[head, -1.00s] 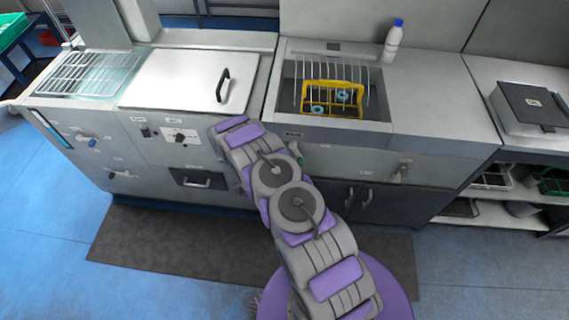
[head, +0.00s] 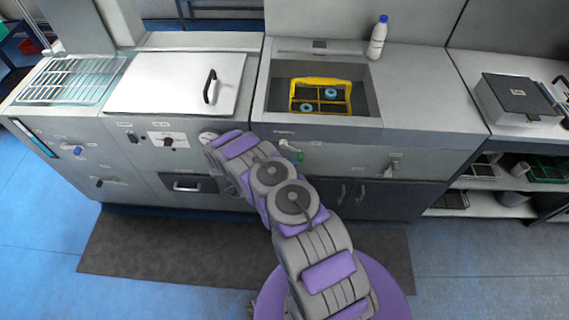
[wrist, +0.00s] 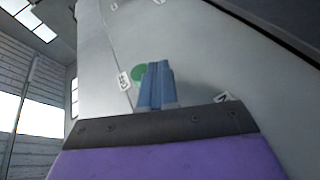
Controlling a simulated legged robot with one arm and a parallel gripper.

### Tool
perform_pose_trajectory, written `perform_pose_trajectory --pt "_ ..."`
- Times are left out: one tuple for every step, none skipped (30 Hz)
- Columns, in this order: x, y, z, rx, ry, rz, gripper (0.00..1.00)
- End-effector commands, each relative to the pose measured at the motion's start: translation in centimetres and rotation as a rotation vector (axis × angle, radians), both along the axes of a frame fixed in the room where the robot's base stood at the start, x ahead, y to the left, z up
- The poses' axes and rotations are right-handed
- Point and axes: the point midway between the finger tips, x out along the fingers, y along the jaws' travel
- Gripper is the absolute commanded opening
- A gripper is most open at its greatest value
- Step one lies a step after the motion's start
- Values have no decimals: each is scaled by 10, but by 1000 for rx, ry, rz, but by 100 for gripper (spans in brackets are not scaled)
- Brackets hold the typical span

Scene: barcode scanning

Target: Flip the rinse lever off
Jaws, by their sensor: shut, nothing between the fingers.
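The rinse lever (head: 291,150) has a green handle. It sits on the front panel below the sink, just right of my arm in the head view. My gripper (wrist: 155,82) shows blue fingers pressed together, with nothing between them, in the wrist view. A round green part (wrist: 139,75), probably the lever's handle, shows just left of and behind the fingertips. I cannot tell whether they touch. In the head view my arm hides the gripper. The sink (head: 372,100) shows no white streams over it.
A yellow rack (head: 318,83) with blue-ringed items sits in the sink. A white bottle with a blue cap (head: 377,40) stands behind it. A lidded white unit (head: 170,85) is to the left. A dark mat (head: 140,245) lies on the floor.

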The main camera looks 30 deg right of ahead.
Motion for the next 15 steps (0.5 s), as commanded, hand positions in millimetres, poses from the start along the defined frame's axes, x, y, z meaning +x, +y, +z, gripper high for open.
perform_pose_trajectory --pt "1 -2 3 -1 -4 1 0" --pt "1 -3 5 -1 -6 2 0" --pt "0 -3 7 -2 -7 2 0" --pt "0 -4 8 -2 -7 3 0" --pt "-1 -4 9 -4 -8 4 0" --pt "-2 -4 10 -5 -8 4 0" --pt "-2 -4 11 -6 -7 4 0" --pt "-3 -5 12 -7 -7 4 0" --pt "-4 -5 14 -8 -7 4 0" --pt "-4 -5 15 -9 -7 4 0" --pt "-5 -5 16 -10 -7 5 0" --pt "-5 -6 17 -10 -7 5 0" --pt "-6 -6 18 -10 -7 6 0" --pt "-6 -6 19 -11 -7 7 0" --pt "-6 -7 21 -10 -7 7 0"
